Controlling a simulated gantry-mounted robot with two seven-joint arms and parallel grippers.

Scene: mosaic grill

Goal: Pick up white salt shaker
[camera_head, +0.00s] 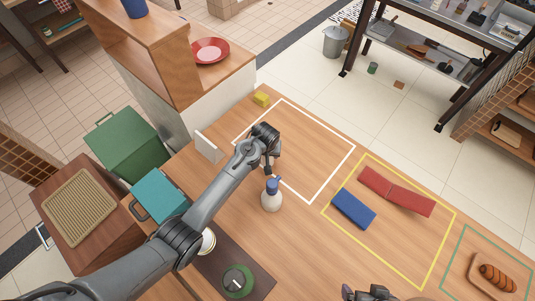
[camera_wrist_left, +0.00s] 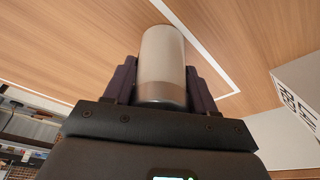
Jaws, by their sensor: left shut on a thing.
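My left gripper (camera_head: 269,165) is over the table, near the near-left corner of the white outlined square. In the left wrist view, its two dark fingers (camera_wrist_left: 163,85) are shut on a pale cylinder, the white salt shaker (camera_wrist_left: 162,55), with a greyer band at the end nearest the palm. Wood fills the background behind it. In the head view the shaker is hidden or too small to make out at the gripper. My right gripper (camera_head: 370,293) shows only partly at the bottom edge; its opening is unclear.
A yellow block (camera_head: 261,99) sits at the back edge. Blue cloth (camera_head: 354,208) and red cloth (camera_head: 397,191) lie in the yellow outline. A white upright sign (camera_head: 208,147) stands left of the gripper.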

